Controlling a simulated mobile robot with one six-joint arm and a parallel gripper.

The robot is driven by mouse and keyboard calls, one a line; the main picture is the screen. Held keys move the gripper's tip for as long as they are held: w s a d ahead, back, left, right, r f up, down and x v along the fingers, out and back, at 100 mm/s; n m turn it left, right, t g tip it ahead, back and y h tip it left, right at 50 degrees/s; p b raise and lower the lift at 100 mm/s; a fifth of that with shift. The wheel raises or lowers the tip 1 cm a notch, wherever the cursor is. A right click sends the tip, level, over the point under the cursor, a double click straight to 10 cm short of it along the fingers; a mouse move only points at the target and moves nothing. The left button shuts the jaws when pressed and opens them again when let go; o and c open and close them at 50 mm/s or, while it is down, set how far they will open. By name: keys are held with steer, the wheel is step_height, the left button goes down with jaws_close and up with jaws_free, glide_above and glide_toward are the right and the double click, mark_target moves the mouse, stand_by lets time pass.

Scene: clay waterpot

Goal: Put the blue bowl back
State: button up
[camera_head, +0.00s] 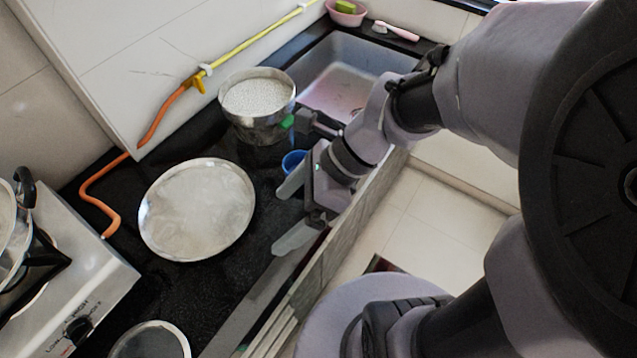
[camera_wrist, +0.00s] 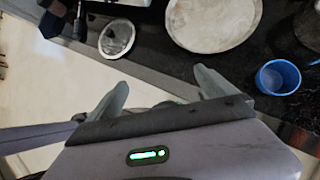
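The blue bowl (camera_head: 292,161) sits on the black counter, partly hidden behind my gripper in the head view. In the wrist view the blue bowl (camera_wrist: 278,77) stands upright on the counter at the right, apart from the fingers. My gripper (camera_head: 283,218) is open over the front edge of the counter. Its two fingers are spread wide with nothing between them, and they also show in the wrist view (camera_wrist: 160,92).
A large round metal plate (camera_head: 197,209) lies left of my gripper. A metal pot of white grains (camera_head: 257,104) stands behind the bowl, beside the sink (camera_head: 345,80). A gas stove (camera_head: 75,290) is at the left. A small round lid (camera_head: 150,342) lies near the front.

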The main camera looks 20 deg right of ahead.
steer(key=s+d+r+n+t+h, duration=0.1)
steer(key=d+r+n+t+h, duration=0.1)
steer(key=n, duration=0.7)
steer(key=s+d+r+n+t+h, duration=0.1)
steer(key=d+r+n+t+h, duration=0.1)
steer(key=r+n, duration=0.4)
steer(key=n+t+h, duration=0.1)
steer(key=n, duration=0.2)
steer(key=shift+s+d+h, duration=0.2)
steer(key=shift+d+h, duration=0.05)
steer(key=shift+h, duration=0.15)
